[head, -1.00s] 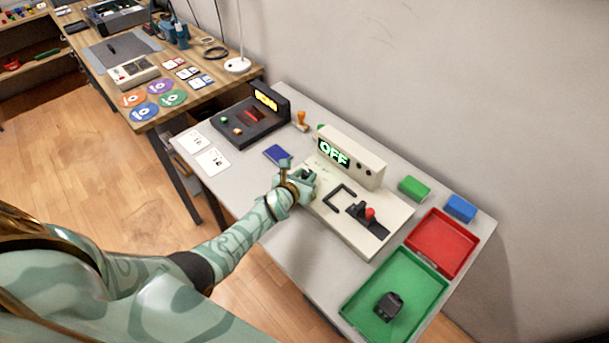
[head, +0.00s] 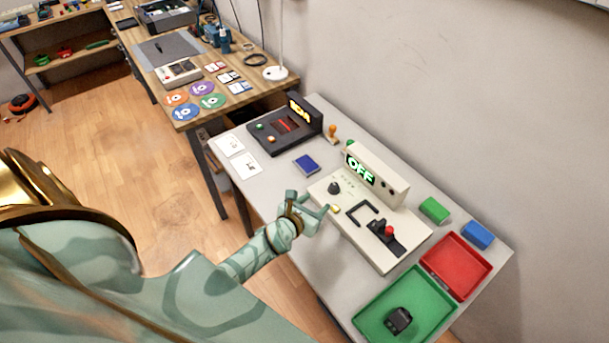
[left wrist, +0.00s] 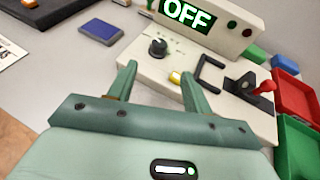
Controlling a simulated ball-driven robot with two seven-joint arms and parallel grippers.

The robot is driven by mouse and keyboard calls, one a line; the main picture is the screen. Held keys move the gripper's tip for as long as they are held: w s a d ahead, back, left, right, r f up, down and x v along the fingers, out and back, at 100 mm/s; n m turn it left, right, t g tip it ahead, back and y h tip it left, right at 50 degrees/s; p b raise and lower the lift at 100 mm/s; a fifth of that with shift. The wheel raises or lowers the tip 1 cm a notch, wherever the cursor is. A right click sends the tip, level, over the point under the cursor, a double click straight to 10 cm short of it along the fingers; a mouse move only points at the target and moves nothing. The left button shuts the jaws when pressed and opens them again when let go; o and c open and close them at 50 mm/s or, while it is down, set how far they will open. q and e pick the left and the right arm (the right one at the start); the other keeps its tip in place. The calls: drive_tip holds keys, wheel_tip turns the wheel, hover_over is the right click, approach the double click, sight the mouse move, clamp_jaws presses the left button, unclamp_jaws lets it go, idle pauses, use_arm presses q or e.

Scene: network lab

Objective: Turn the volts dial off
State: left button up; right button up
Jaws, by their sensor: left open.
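The volts dial is a black knob (head: 334,188) on the left part of a cream control panel (head: 379,259). Its white pointer mark shows in the left wrist view, where the dial (left wrist: 158,47) stands beyond the fingertips. The panel's display (head: 360,170) reads OFF in green; it also shows in the left wrist view (left wrist: 186,13). My left gripper (head: 308,204) is open and empty, apart from the dial and in front of the panel's near left edge. Its two fingers (left wrist: 158,78) are spread in the left wrist view. My right gripper is not in view.
The panel also bears a yellow button (head: 335,209), a black bracket handle (head: 363,211) and a red-knobbed lever (head: 389,231). A blue box (head: 306,165) lies to its left. A green tray (head: 365,319) and a red tray (head: 477,287) lie to the right.

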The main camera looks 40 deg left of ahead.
use_arm(q)
drive_tip(key=p+v, duration=0.1)
drive_tip(key=v, duration=0.4)
drive_tip(key=shift+f, duration=0.1)
